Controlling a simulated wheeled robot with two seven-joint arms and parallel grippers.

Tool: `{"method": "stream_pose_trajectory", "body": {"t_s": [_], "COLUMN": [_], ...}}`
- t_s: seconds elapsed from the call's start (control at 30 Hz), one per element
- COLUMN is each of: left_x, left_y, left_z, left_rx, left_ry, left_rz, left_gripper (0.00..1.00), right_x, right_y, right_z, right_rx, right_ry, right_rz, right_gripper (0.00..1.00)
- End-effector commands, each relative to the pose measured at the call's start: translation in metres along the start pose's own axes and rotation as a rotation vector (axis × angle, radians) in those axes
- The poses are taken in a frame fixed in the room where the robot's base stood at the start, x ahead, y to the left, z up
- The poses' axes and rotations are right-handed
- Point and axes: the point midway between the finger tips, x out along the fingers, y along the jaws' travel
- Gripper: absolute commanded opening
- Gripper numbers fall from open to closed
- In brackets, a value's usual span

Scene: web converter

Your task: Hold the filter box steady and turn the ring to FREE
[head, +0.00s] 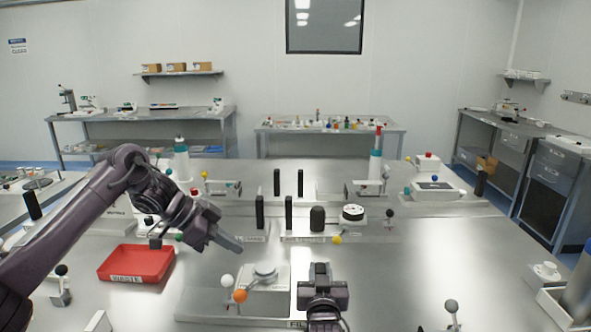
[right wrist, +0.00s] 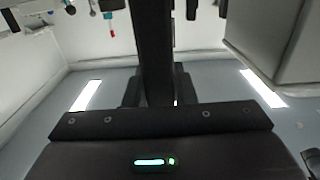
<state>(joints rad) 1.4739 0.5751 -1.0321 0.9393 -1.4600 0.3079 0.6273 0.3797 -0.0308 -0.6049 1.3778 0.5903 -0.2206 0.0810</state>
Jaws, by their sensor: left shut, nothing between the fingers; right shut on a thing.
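A pale box with a round grey ring-like top (head: 265,272) sits on a metal plate at the front middle of the bench, in the head view. A white ball (head: 227,281) and an orange ball (head: 240,296) are at its left side. My left gripper (head: 238,248) is shut and empty, above and left of the ring, apart from it. My right gripper (head: 320,270) is just right of the box. In the right wrist view it is shut on a dark bar (right wrist: 152,45); whether that bar belongs to the box cannot be told. Ring markings are unreadable.
A red waste tray (head: 136,263) lies on the left. A ball-topped lever (head: 452,308) is at front right. The bench right of my right gripper is mostly clear.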

Motion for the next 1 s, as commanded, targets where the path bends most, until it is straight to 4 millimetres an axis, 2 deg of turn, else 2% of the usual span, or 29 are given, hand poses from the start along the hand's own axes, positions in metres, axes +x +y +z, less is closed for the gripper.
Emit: {"method": "stream_pose_trajectory", "body": {"t_s": [0.03,0.27,0.3,0.5,0.8,0.87,1.0], "left_x": [-0.001,-0.001,-0.001,-0.001,-0.001,-0.001,-0.001], "left_y": [0.0,0.0,0.0,0.0,0.0,0.0,0.0], "left_z": [-0.001,-0.001,-0.001,-0.001,-0.001,-0.001,-0.001], "left_rx": [0.0,0.0,0.0,0.0,0.0,0.0,0.0], "left_ry": [0.0,0.0,0.0,0.0,0.0,0.0,0.0], "left_rz": [0.0,0.0,0.0,0.0,0.0,0.0,0.0], "left_gripper": [0.0,0.0,0.0,0.0,0.0,0.0,0.0], "right_x": [-0.001,-0.001,-0.001,0.0,-0.002,-0.007,-0.028], "right_y": [0.001,0.001,0.001,0.001,0.0,0.0,0.0], "right_z": [0.007,0.006,0.006,0.003,0.0,0.001,0.001], "right_rx": [-0.006,-0.007,-0.007,-0.004,-0.002,-0.002,0.0], "right_ry": [-0.017,-0.015,-0.015,-0.008,-0.003,-0.004,-0.004], "right_rz": [0.002,0.002,0.002,0.001,0.0,0.0,-0.001], "right_gripper": [0.0,0.0,0.25,0.49,0.49,0.49,0.49]}}
